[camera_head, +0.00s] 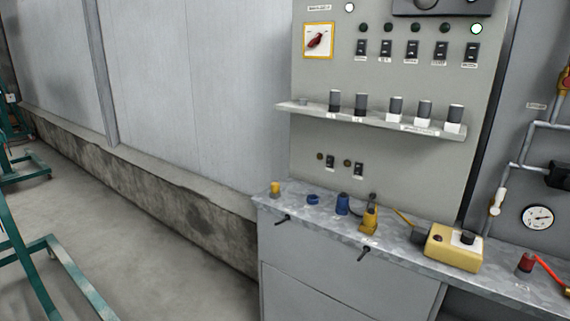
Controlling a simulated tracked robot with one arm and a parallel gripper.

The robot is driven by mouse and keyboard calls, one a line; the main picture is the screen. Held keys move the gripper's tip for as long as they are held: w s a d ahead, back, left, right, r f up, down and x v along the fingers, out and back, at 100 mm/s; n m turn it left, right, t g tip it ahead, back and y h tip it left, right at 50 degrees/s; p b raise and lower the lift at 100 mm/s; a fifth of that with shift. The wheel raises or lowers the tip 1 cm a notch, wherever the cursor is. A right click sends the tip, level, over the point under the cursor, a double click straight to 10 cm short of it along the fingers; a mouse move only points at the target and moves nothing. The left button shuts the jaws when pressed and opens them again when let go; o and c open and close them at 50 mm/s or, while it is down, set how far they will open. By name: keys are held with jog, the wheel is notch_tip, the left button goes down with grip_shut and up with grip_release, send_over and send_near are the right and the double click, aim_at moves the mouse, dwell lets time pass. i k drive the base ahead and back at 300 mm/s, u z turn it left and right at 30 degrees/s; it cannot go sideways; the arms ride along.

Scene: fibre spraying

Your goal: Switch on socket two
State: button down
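A grey control panel (400,85) stands right of centre. Several black rocker switches, such as the second from the left (386,48), form its upper row, with a small round lamp above each. The lamp at the right end (477,28) looks bright; the others are dark. Lower down are two more black switches, a left one (329,161) and a right one (358,170), each with a small round brownish lamp on its left. The labels are too small to read, so I cannot tell which switch is socket two. My gripper is not in view.
A ledge (288,106) with several dark cylinders juts out between the switch rows. A red rotary switch (317,40) is at upper left. The counter (402,240) holds blue and yellow parts and a yellow control box (453,247). Pipes (519,165) run at right. Floor at left is partly clear.

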aim_at(358, 166)
jog(key=u, duration=0.2)
jog(key=i, duration=1.15)
jog(key=z, duration=0.5)
jog(key=i, duration=0.55)
jog(key=z, duration=0.45)
